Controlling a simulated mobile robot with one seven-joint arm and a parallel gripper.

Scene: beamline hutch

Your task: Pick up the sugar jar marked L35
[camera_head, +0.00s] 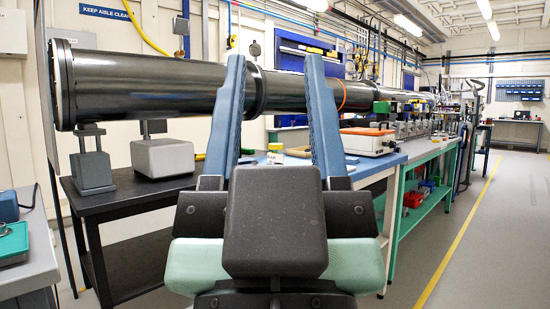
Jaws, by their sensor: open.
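My gripper (275,62) is open, its two blue fingers raised and spread wide apart in the middle of the view. Nothing is seen between the fingertips except the background pipe.
A large dark pipe (160,88) runs above the benches on grey supports. A black table (125,205) stands at left, and an orange-and-white box (367,141) sits on the bench at right. The grey aisle floor (490,240) at right is clear.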

